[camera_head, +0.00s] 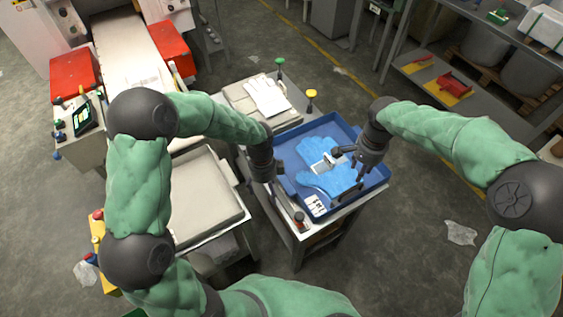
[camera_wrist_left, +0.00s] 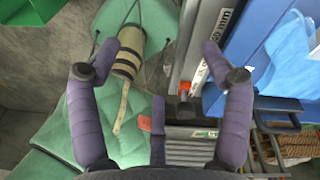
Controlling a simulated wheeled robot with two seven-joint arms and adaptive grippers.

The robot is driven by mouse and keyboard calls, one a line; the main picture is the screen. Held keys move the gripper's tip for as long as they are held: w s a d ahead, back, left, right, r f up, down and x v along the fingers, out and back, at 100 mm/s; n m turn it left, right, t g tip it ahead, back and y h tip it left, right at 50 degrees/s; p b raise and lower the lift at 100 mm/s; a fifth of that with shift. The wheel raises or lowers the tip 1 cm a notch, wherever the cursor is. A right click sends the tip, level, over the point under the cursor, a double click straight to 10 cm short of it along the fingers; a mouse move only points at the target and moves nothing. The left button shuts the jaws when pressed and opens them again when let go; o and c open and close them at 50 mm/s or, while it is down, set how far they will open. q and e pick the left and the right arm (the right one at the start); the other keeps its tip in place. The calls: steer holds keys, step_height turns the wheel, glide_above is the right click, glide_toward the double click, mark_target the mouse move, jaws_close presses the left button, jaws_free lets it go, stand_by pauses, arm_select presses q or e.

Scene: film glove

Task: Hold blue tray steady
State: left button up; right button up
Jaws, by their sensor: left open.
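The blue tray (camera_head: 332,123) rests on a small worktable, with blue gloves (camera_head: 335,178) inside it. It also shows at the upper right of the left wrist view (camera_wrist_left: 256,35). My left gripper (camera_head: 270,174) is beside the tray's left wall in the head view. In the left wrist view my left gripper (camera_wrist_left: 162,62) is open, with nothing between its fingers and the tray off to the right. My right gripper (camera_head: 350,164) is above the right part of the tray, its fingers spread apart over the gloves. A white patch (camera_head: 325,163) shows on the gloves.
White gloves (camera_head: 267,96) lie on a grey pad behind the tray. Green (camera_head: 280,62) and yellow (camera_head: 311,94) knobs stand near it. A beige-topped table (camera_head: 205,195) stands at left. Shelving (camera_head: 440,80) is at the back right. Floor to the right is mostly clear.

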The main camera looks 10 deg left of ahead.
arm_select(q)
steer(key=w+d+r+m+t+y, duration=0.1)
steer(key=w+d+r+m+t, duration=0.1)
steer(key=w+d+r+m, duration=0.35)
steer(key=shift+m, duration=0.55)
steer(key=f, duration=0.3)
steer(key=w+a+f, duration=0.1)
steer(key=f, duration=0.2)
steer(key=a+f, duration=0.1)
steer(key=f, duration=0.3)
steer(key=shift+w, duration=0.15)
jaws_close()
arm_select(e)
steer(key=shift+o, duration=1.1)
steer(key=m, duration=0.2)
glide_above(353, 189)
steer(key=f, duration=0.6)
steer(key=shift+w+d, duration=0.15)
steer(key=shift+w, duration=0.1)
steer(key=shift+s+f, duration=0.15)
steer(key=shift+f, duration=1.15)
steer(key=shift+s+f, duration=0.15)
steer(key=shift+f, duration=1.15)
